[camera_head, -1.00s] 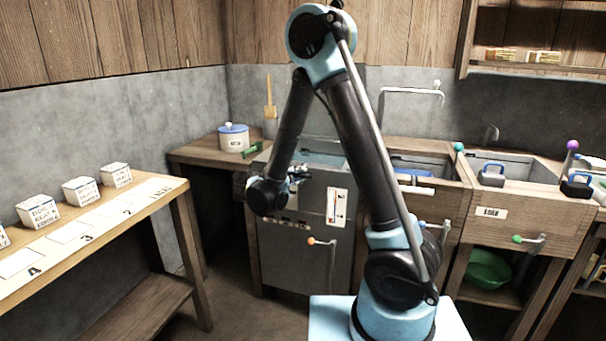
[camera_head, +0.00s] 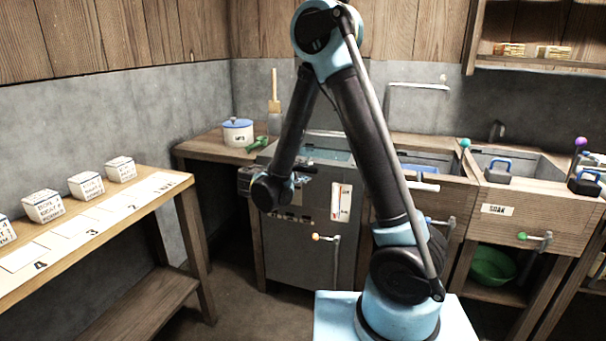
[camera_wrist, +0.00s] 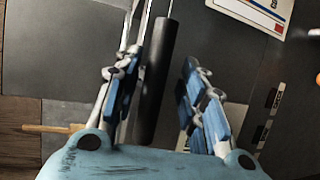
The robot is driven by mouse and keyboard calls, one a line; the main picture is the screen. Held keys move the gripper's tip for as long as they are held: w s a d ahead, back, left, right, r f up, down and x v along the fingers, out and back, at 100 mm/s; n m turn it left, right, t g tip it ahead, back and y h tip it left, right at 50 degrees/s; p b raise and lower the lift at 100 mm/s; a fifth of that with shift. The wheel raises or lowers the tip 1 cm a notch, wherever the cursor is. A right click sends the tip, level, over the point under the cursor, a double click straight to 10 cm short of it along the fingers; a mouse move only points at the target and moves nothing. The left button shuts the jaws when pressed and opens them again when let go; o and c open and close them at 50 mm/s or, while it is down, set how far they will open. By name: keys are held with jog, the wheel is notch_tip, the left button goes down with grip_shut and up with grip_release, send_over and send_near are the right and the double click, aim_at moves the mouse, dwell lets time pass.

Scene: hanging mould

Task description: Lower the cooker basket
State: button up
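The cooker (camera_head: 285,245) is a dark grey metal cabinet against the back wall, with an open top showing a pale inside. A black cylindrical handle (camera_wrist: 155,85) on thin metal rods crosses the wrist view. I take it for the basket's handle. My gripper (camera_wrist: 165,92) is open. Its blue-padded fingers stand on both sides of the handle, which lies nearer the left finger, with a clear gap to the right finger. In the head view my gripper (camera_head: 297,178) is small, at the cooker's upper front. The basket itself is not clearly visible.
A white card (camera_head: 341,202) and an orange-knobbed lever (camera_head: 316,237) are on the cooker front. A white pot with a blue lid (camera_head: 238,132) stands on the left counter. Sinks (camera_head: 500,209) are to the right. A table with white boxes (camera_head: 86,186) is at left.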

jog(key=v, duration=1.1)
jog(key=shift+s+a, duration=0.2)
jog(key=s+d+r+m+g+y, duration=0.15)
jog(key=d+m+g, duration=0.4)
jog(key=d, duration=1.95)
jog(key=s+d+f+g+y, duration=0.2)
jog(key=s+d+g+y, duration=0.15)
jog(key=s+d, duration=0.45)
jog(key=s+f+m+g+y, duration=0.1)
jog(key=s+f+m+y, duration=0.3)
jog(key=s, duration=0.7)
jog(key=shift+s+f+m+y, duration=0.3)
jog(key=shift+f+m+y, duration=0.1)
jog(key=shift+f+m, duration=0.35)
jog(key=shift+d, duration=0.15)
